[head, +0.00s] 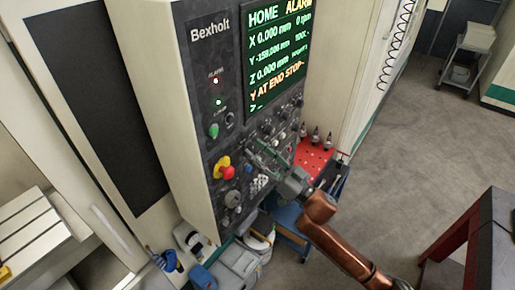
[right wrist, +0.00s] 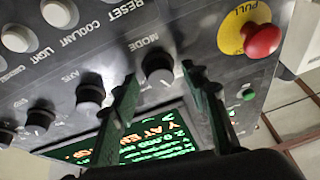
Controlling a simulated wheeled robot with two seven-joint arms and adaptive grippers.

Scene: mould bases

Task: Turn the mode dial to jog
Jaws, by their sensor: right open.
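The mode dial (right wrist: 158,68) is a black round knob on the dark control panel, with the word MODE printed beside it in the right wrist view. My right gripper (right wrist: 160,76) is open, with its two green fingers on either side of the dial in that view; I cannot tell whether they touch it. The dial's pointer setting is not readable. In the head view my right gripper (head: 257,153) is in front of the panel's lower part and hides some knobs behind it. My left gripper is not in view.
A red emergency button on a yellow base (right wrist: 262,40) sits near the dial. Other black knobs (right wrist: 90,92) and white buttons (right wrist: 60,12) surround it. The lit screen (head: 277,50) reads "Y AT END STOP". A red tool tray (head: 314,157) stands beyond the panel.

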